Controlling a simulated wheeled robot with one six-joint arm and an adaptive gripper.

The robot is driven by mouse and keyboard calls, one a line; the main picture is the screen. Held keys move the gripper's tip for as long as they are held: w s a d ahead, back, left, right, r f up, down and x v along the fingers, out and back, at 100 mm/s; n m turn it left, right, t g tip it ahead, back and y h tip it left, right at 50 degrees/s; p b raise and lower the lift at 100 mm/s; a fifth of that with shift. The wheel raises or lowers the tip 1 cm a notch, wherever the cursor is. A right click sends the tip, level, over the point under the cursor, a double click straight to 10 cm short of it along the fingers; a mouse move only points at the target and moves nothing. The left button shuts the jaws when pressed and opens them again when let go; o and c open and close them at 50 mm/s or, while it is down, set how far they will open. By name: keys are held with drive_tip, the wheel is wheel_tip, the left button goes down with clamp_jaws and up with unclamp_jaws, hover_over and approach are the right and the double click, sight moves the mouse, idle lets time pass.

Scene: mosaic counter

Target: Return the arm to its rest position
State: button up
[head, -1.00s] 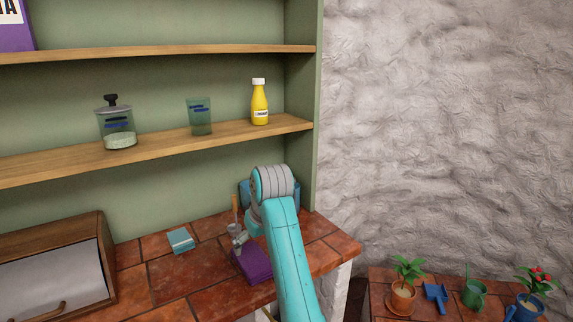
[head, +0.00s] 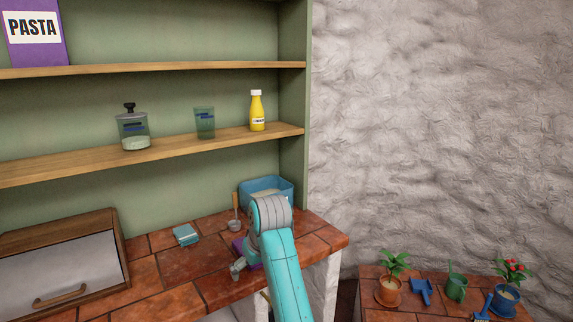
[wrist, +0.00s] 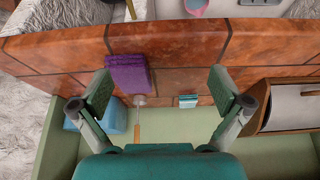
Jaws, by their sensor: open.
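My arm (head: 285,265) reaches over the front right part of the tiled counter (head: 180,264), in the head view. Its bent grey joint stands in front of the blue bin. My gripper shows only partly there, beside the arm's left side. In the wrist view my gripper (wrist: 160,92) is open, its two green-padded fingers wide apart with nothing between them.
The blue bin (head: 278,184), a ladle-like utensil (head: 235,212) and a small teal block (head: 186,235) are on the counter. A wooden bread box (head: 60,225) stands left. Shelves (head: 170,145) hang above. Potted plants (head: 388,290) stand on a low table at right.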

drive_tip(key=s+d+f+m+t, duration=0.1)
drive_tip(key=s+d+f, duration=0.3)
drive_tip(key=f, duration=0.5)
drive_tip(key=s+d+f+m+t, duration=0.1)
drive_tip(key=s+d+f, duration=0.3)
drive_tip(key=f, duration=0.5)
drive_tip(key=s+d+f+m+t, duration=0.15)
drive_tip(key=s+d+f, duration=0.25)
drive_tip(key=f, duration=0.5)
drive_tip(key=s+d+f+t, duration=0.2)
drive_tip(key=s+d+f, duration=0.3)
drive_tip(key=s, duration=0.4)
drive_tip(key=s+d+r+m+t+h, duration=0.1)
drive_tip(key=s+d, duration=0.3)
drive_tip(key=s, duration=0.7)
drive_tip(key=s+d+r+m+t, duration=0.1)
drive_tip(key=s+d+r+t, duration=0.15)
drive_tip(key=s, duration=0.85)
drive_tip(key=s+d+r+m+t+h, duration=0.1)
drive_tip(key=s+d+r, duration=0.2)
drive_tip(key=s+r, duration=1.1)
drive_tip(key=shift+s+r+t+h, duration=0.3)
drive_tip(key=shift+s+r+t, duration=0.1)
drive_tip(key=shift+s, duration=0.3)
drive_tip(key=shift+d, duration=0.1)
